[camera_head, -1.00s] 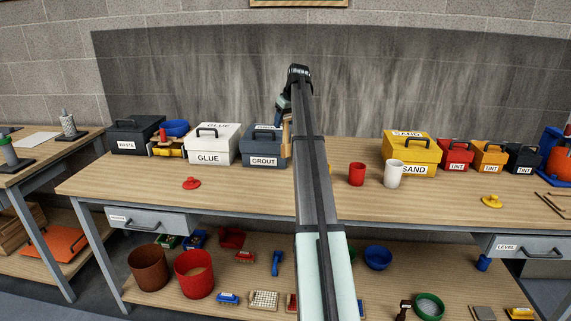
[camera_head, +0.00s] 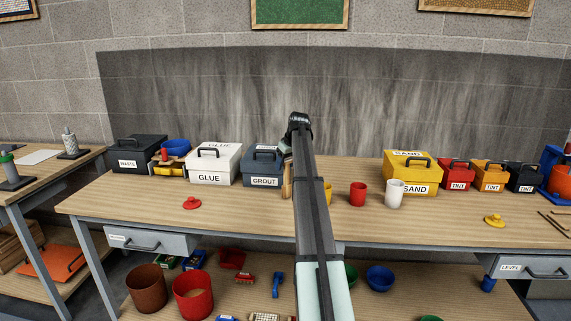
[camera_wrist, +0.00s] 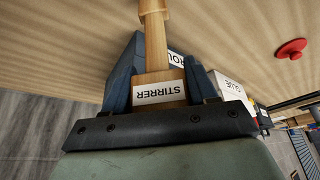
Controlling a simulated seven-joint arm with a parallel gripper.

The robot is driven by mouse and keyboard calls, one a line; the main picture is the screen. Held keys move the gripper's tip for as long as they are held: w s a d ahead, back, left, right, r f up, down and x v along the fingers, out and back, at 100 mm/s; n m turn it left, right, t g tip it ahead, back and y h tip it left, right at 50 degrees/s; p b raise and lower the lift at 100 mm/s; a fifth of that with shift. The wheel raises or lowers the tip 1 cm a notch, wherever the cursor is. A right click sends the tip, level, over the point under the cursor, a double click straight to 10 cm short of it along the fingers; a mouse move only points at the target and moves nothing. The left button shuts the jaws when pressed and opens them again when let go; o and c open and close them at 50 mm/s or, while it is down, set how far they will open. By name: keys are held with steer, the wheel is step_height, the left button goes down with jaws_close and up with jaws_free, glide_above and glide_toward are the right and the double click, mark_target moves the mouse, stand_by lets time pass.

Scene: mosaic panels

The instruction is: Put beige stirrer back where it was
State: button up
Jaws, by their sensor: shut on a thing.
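The beige stirrer (camera_wrist: 157,76) is a wooden piece with a white label reading STIRRER, seen in the wrist view. My gripper (camera_wrist: 160,88) is shut on it, one finger on each side of the labelled block. In the head view a strip of the stirrer (camera_head: 287,180) shows beside my arm, in front of the right end of the grout box. My arm hides most of the gripper there. The stirrer's far end runs out of the top of the wrist view.
A grout box (camera_head: 263,172), white glue box (camera_head: 213,165) and yellow sand box (camera_head: 412,176) stand along the bench's back. A red cup (camera_head: 357,194) and white cup (camera_head: 395,193) stand right of my arm. A red lid (camera_head: 191,203) lies front left, with bare bench around it.

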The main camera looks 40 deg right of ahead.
steer(key=shift+f, duration=0.1)
steer(key=o, duration=1.3)
steer(key=v, duration=1.2)
steer(key=shift+a, duration=0.1)
